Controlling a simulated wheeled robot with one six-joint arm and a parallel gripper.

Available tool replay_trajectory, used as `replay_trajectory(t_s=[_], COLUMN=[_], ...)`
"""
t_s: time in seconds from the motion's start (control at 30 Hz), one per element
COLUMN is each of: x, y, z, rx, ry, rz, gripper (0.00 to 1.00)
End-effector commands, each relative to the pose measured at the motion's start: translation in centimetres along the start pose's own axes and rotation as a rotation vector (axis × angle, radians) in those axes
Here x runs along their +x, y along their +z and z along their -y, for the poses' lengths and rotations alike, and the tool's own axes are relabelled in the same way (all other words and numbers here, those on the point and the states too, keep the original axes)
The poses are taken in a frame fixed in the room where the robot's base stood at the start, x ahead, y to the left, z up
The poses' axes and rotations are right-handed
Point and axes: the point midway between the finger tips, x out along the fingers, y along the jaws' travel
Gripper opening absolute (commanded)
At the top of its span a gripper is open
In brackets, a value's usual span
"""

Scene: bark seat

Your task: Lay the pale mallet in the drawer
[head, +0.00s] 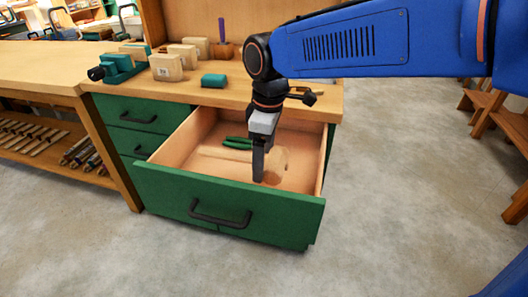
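The pale mallet (279,164) is in the open drawer (228,201), its head to the right and its handle (220,152) running left. It looks low, near the drawer floor; I cannot tell whether it rests on it. My gripper (258,172) points down into the drawer at the mallet, close to where handle meets head. The fingers are seen edge-on and hide part of the mallet, so their grip on it is unclear. The drawer has a green front with a dark handle.
Green pliers (238,143) lie in the drawer behind the mallet. The bench top above holds wooden blocks (166,67), a green block (213,80), a brown mallet with a purple handle (222,30) and a green vise (118,69). Floor in front is clear.

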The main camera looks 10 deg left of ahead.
Motion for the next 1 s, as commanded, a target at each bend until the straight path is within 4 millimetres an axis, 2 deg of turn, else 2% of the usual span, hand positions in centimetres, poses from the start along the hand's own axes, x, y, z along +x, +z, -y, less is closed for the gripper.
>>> replay_trajectory(t_s=[0.6,1.0], x=[4.5,5.3], y=[0.3,0.3], z=[0.0,0.0], rx=[0.000,0.000], ry=[0.000,0.001], rz=[0.000,-0.001], gripper=[0.44,0.44])
